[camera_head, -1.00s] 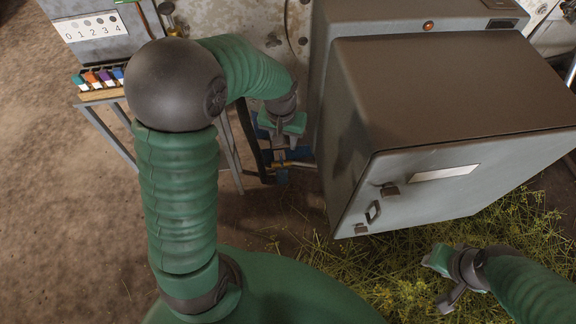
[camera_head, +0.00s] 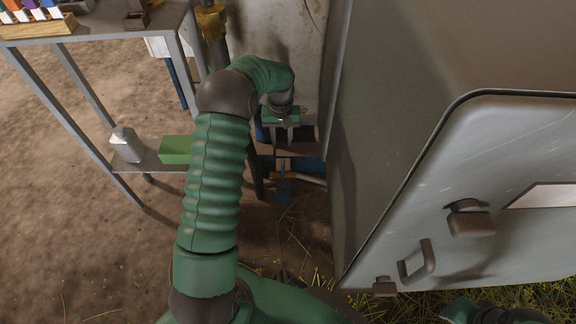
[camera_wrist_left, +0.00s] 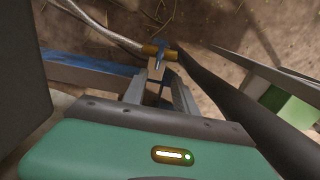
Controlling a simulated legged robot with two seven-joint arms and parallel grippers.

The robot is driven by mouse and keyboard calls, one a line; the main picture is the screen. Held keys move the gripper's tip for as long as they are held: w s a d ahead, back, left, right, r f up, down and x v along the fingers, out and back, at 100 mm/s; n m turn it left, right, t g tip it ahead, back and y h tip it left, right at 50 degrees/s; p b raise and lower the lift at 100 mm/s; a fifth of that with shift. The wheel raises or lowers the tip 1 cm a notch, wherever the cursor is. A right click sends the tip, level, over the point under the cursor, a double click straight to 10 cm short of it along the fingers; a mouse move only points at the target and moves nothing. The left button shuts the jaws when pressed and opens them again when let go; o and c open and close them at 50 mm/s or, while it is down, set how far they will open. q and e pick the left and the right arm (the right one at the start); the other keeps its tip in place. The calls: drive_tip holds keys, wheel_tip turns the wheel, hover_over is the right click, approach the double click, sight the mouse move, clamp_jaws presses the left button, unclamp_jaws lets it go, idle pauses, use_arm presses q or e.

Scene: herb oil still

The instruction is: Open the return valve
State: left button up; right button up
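The return valve (camera_head: 285,176) is a small brass fitting with a blue part, low in the gap between the grey cabinet and the metal stand. In the left wrist view its brass body (camera_wrist_left: 157,51) and blue piece lie just beyond the fingertips. My left gripper (camera_head: 284,146) points down at it from above. In the left wrist view its two grey fingers (camera_wrist_left: 160,92) are apart, with a tan block showing between or just beyond them; I cannot tell whether they touch it. My right gripper (camera_head: 462,310) shows only partly at the bottom right edge, its fingers unclear.
The grey cabinet (camera_head: 470,150) with its door handles fills the right side. A metal stand (camera_head: 90,90) at left carries a green block (camera_head: 175,150) on its lower shelf. A pale hose (camera_wrist_left: 105,28) runs to the valve. Bare floor lies at left.

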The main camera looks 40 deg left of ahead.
use_arm(q)
wheel_tip(320, 180, down, 16)
drive_tip(key=b, duration=0.9)
drive_tip(key=shift+r, duration=0.25)
clamp_jaws()
